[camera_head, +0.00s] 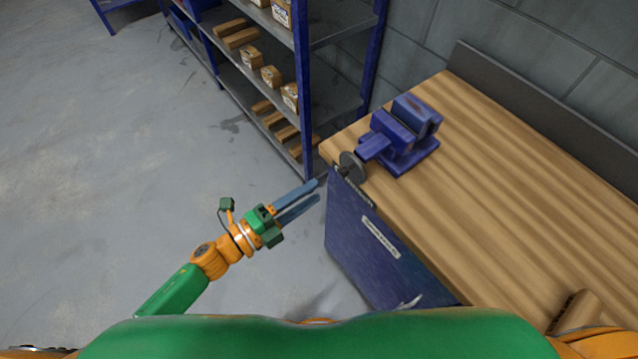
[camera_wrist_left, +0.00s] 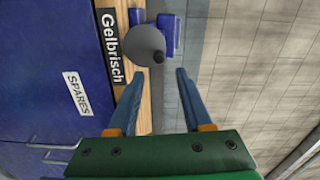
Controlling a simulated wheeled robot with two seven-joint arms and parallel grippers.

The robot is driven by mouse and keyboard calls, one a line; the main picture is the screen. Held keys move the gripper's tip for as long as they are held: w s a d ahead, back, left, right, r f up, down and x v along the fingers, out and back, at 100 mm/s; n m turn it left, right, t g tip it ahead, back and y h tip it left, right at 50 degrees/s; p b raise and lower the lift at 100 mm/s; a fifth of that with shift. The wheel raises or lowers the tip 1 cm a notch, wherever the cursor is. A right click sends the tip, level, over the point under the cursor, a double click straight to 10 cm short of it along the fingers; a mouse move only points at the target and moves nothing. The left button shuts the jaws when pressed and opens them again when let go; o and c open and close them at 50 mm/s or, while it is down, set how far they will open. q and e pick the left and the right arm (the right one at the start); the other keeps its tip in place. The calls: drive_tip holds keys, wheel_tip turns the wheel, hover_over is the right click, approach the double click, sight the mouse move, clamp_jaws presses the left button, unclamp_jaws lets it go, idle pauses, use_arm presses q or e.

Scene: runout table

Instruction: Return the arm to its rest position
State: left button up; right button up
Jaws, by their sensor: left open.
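My left arm comes in from the lower left in the head view, with a green forearm and an orange wrist. Its left gripper (camera_head: 317,191) is open, with two blue-grey fingers apart and nothing between them. It is held over the floor, just left of the workbench (camera_head: 500,170) corner. In the left wrist view the open fingers (camera_wrist_left: 159,74) point toward the bench edge and the round grey end of the vise (camera_wrist_left: 146,44). The blue vise (camera_head: 402,135) stands on the bench's near-left corner. My right gripper is not in view.
A blue cabinet (camera_head: 375,245) with a label sits under the bench, close to the fingers. A blue shelf rack (camera_head: 304,90) with several boxes stands behind. A brown object (camera_head: 575,310) lies at the bench's lower right. The grey floor (camera_head: 110,170) at left is clear.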

use_arm(q)
drive_tip(key=shift+d, duration=0.1)
drive_tip(key=a+f+n+y, duration=0.5)
drive_tip(key=a+f+n, duration=0.15)
drive_tip(key=f, duration=0.35)
drive_tip(key=a+f+n+y, duration=0.5)
drive_tip(key=f+n, duration=0.2)
drive_tip(key=f, duration=0.2)
drive_tip(key=s+a+f+n+g+y+b, duration=0.1)
drive_tip(key=s+a+f+n+g+y, duration=0.15)
drive_tip(key=s+f, duration=0.35)
drive_tip(key=s+a+f+n+g+y, duration=0.1)
drive_tip(key=s+a+f+n+g, duration=0.2)
drive_tip(key=s+f, duration=0.35)
drive_tip(key=s+f+n+g, duration=0.2)
drive_tip(key=s+n, duration=0.1)
drive_tip(key=s, duration=0.4)
drive_tip(key=s+f+n+g+y, duration=0.1)
drive_tip(key=s+f+n+g, duration=0.1)
drive_tip(key=s, duration=0.6)
drive_tip(key=shift+s+a+f+n, duration=0.2)
drive_tip(key=shift+s+f+n, duration=0.1)
drive_tip(key=shift+n, duration=0.4)
